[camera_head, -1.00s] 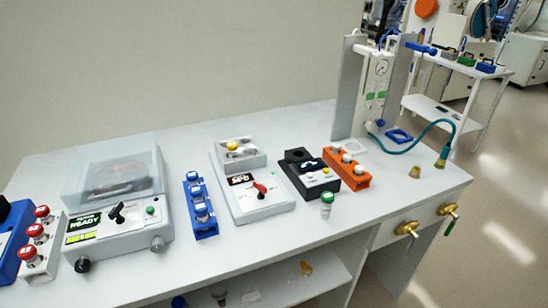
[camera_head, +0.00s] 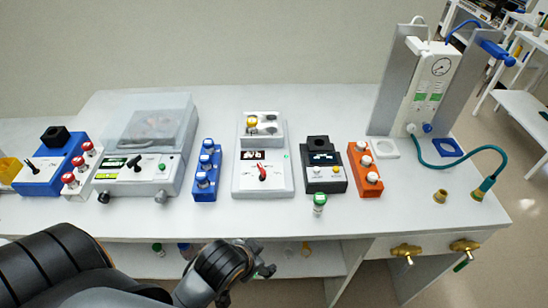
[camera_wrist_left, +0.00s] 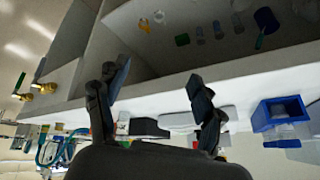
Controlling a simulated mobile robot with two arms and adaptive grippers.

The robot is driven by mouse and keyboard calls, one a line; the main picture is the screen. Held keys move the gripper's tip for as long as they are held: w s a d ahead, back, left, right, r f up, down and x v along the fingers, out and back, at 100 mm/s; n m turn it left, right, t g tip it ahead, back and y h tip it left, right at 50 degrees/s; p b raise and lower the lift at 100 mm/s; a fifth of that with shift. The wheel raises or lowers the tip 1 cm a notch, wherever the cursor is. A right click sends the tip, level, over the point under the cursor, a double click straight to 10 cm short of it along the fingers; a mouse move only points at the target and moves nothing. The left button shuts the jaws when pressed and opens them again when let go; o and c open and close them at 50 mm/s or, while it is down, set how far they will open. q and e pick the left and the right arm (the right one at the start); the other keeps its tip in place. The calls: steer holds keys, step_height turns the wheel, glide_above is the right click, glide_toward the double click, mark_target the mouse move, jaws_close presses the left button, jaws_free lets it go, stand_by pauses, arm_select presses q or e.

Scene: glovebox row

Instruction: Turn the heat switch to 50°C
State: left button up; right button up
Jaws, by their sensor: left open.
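The heat switch is a red knob (camera_head: 262,173) on the sloped front of a white heater (camera_head: 246,185). A small dark display (camera_head: 252,155) is above the knob; its digits are too small to read surely. A yellow-capped vial (camera_head: 252,121) stands in the block at the heater's back. My left gripper (camera_head: 245,284) is in front of the bench, below and nearer than the heater, apart from it. In the left wrist view the gripper (camera_wrist_left: 158,82) has its two fingers spread with nothing between them. My right gripper is not in view.
A blue vial rack (camera_head: 206,172) stands left of the heater, and a black device (camera_head: 325,178) and orange rack (camera_head: 365,170) stand right. A green-capped vial (camera_head: 319,203) stands near the front. Bare bench top lies before the heater. A lower shelf (camera_head: 300,262) is behind my gripper.

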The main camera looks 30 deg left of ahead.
arm_select(q)
steer(key=w+d+r+m+t+h, duration=0.1)
steer(key=w+d+r+m+t, duration=0.15)
steer(key=w+r+t, duration=0.45)
steer(key=w+d+r+m+t, duration=0.1)
steer(key=w+r+m+t, duration=0.2)
steer(key=w+r, duration=0.8)
steer(key=w+d+r+m+t+h, duration=0.4)
steer(key=d+r+m+h, duration=0.15)
steer(key=r, duration=0.45)
steer(key=s+d+r+m+g+h, duration=0.2)
steer(key=d+r+m+g+h, duration=0.15)
steer(key=d+m+h, duration=0.45)
steer(key=s+d+r+m+g+h, duration=0.1)
steer(key=d+r+m+g+h, duration=0.3)
steer(key=m, duration=0.7)
steer(key=m+g+y, duration=1.1)
steer(key=g+y, duration=0.1)
steer(key=y, duration=0.6)
glide_toward(261, 168)
step_height(261, 168, down, 7)
steer(key=p, duration=0.4)
steer(key=shift+w+d+f, duration=0.1)
steer(key=shift+w+f, duration=0.1)
steer(key=shift+f, duration=0.55)
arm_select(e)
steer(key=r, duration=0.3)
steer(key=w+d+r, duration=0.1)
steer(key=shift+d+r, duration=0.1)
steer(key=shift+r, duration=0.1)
